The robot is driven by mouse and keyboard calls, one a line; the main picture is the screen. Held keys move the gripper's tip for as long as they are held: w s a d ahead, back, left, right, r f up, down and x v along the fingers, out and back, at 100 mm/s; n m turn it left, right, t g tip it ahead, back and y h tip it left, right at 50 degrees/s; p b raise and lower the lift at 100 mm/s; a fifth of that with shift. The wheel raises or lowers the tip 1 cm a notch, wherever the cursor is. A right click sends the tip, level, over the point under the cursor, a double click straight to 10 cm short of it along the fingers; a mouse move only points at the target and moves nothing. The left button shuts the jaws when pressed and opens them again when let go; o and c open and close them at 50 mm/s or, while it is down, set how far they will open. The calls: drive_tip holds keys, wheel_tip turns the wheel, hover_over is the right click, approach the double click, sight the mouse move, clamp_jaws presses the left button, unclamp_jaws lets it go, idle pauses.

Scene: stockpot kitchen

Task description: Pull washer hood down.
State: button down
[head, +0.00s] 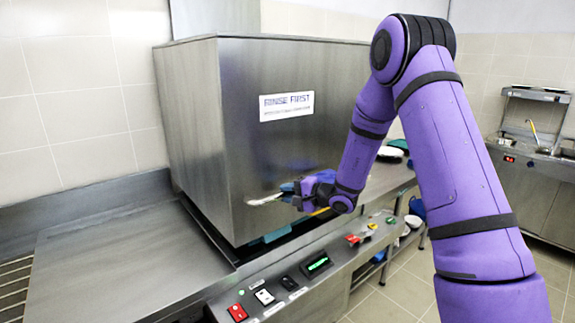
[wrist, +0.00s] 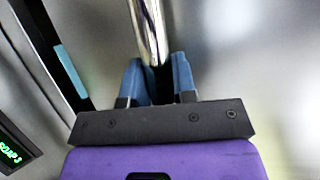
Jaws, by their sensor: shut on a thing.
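The washer hood (head: 290,150) is a large steel box with a "RINSE FIRST" label on its front. Its lower edge is close to the washer's deck, with a dark gap and a bit of light blue showing under it. The hood's bar handle (head: 264,200) is on the lower front face. My gripper (head: 292,190) is at the handle. In the wrist view its blue fingers (wrist: 160,75) are on either side of the shiny handle bar (wrist: 150,25), shut on it. My gripper and arm hide part of the handle in the head view.
A control panel (head: 310,275) with a red switch and green display runs along the washer's front, below my gripper. A steel counter (head: 120,265) is at left. A shelf with dishes stands at right. Tiled floor (head: 385,305) is open at lower right.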

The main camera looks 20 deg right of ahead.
wheel_tip(320, 180, down, 8)
drive_tip(key=shift+f, duration=0.3)
drive_tip(key=shift+s+f, duration=0.1)
drive_tip(key=c, duration=0.9)
unclamp_jaws()
drive_tip(key=shift+f, duration=0.1)
drive_tip(key=shift+c, duration=0.2)
drive_tip(key=shift+d+r, duration=0.15)
drive_tip(key=shift+r, duration=0.05)
drive_tip(key=v, duration=1)
drive_tip(key=shift+s, duration=0.2)
drive_tip(key=shift+d, duration=0.15)
